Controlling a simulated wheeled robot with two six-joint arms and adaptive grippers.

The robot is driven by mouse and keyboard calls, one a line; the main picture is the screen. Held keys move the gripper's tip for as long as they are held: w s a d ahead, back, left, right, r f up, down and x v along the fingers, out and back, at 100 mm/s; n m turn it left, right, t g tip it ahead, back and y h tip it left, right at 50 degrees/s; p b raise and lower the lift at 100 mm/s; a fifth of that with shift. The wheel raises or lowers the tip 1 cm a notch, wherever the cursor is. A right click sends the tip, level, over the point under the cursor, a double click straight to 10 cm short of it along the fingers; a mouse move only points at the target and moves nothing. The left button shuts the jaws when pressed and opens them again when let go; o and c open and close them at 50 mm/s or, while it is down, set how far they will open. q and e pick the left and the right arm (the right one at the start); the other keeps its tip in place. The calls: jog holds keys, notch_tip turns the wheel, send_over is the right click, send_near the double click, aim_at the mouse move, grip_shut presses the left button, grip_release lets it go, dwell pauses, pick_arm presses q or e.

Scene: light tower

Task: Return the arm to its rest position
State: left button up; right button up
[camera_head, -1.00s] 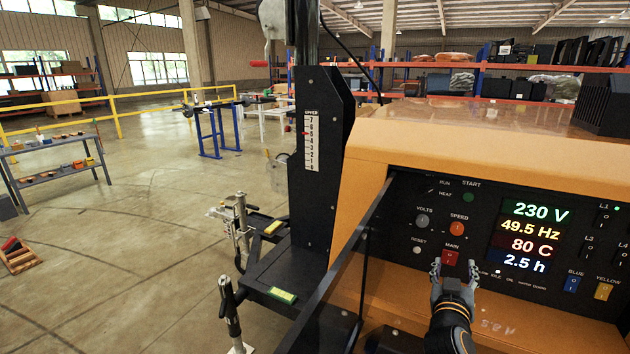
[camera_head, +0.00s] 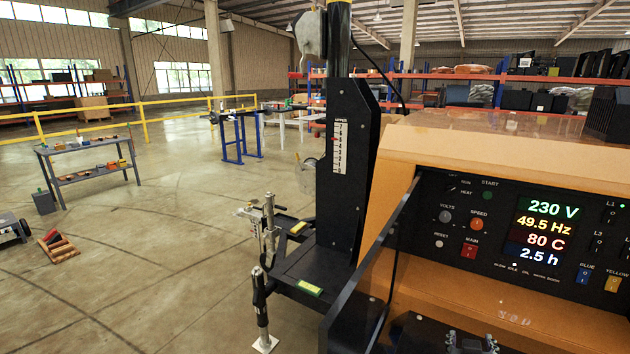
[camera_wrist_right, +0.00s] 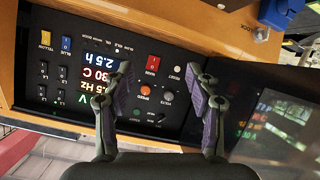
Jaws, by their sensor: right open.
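My right gripper (camera_head: 471,342) shows at the bottom edge of the head view, below the control panel (camera_head: 440,215) and apart from it; only its finger tips show there. In the right wrist view my right gripper (camera_wrist_right: 162,88) is open and empty, its two fingers spread in front of the panel (camera_wrist_right: 60,60), which appears upside down. The panel carries a red MAIN switch (camera_head: 469,251), an orange SPEED knob (camera_head: 477,223) and a lit display (camera_head: 541,232) reading 230 V, 49.5 Hz, 80 C and 2.5 h. My left gripper is not in view.
An open dark door (camera_head: 372,260) stands out at the panel's left side. The black mast (camera_head: 348,180) with a scale rises left of the orange housing (camera_head: 470,150).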

jog(key=s+a+f+n+g+y, duration=0.2)
jog(key=s+a+f+g+y, duration=0.25)
jog(key=s, duration=0.55)
jog(key=s+a+f+n+g+y, duration=0.25)
jog(key=s+a+f, duration=0.45)
jog(key=s, duration=0.4)
jog(key=s+d+f+g+p, duration=0.1)
jog(key=d+f+p, duration=0.1)
jog(key=f, duration=1)
jog(key=s+d+f+g+p, duration=0.1)
jog(key=d+f+p, duration=0.1)
jog(key=f, duration=1)
pick_arm(q)
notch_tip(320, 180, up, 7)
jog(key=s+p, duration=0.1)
jog(key=p, duration=0.1)
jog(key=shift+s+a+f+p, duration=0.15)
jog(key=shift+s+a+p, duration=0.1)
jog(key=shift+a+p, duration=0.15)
pick_arm(e)
jog(key=s+d+f+m+g, duration=0.1)
jog(key=s+f, duration=1.2)
jog(key=s, duration=0.5)
jog(key=shift+d+h, duration=0.15)
jog(key=shift+h, duration=0.15)
jog(key=shift+f, duration=0.1)
jog(key=shift+d, duration=0.1)
